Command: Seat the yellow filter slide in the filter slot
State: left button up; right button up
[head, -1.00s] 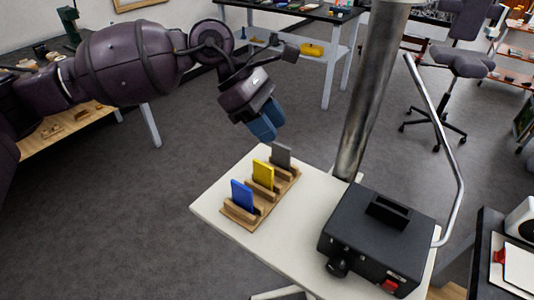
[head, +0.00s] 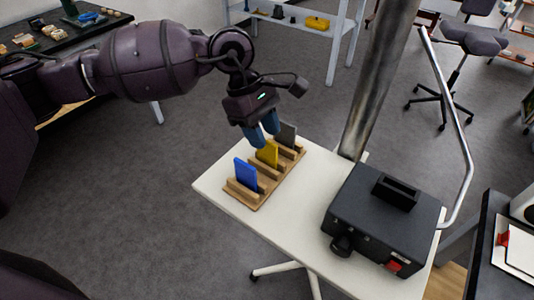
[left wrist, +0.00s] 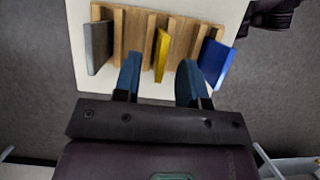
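The yellow filter slide (head: 268,154) stands upright in the middle groove of a wooden rack (head: 243,196), between a blue slide (head: 245,174) and a grey slide (head: 287,134). In the left wrist view the yellow slide (left wrist: 162,52) shows edge-on. My left gripper (head: 262,132) is open just above the rack. In its wrist view the blue fingertips (left wrist: 159,64) are spread on either side of the yellow slide, with gaps on both sides. The raised slot block (head: 397,190) sits on top of the black projector box (head: 365,222). My right gripper is not in view.
The rack and projector stand on a small white table (head: 290,218), with clear space between them. A thick metal post (head: 368,85) rises behind the table. A bent metal rail (head: 455,115) runs beside the projector. A dark side table (head: 488,265) is at right.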

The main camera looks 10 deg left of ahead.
aim_at(270, 151)
pick_arm(q)
jog(key=shift+x, duration=2.3)
jog(key=shift+s, duration=0.1)
grip_shut()
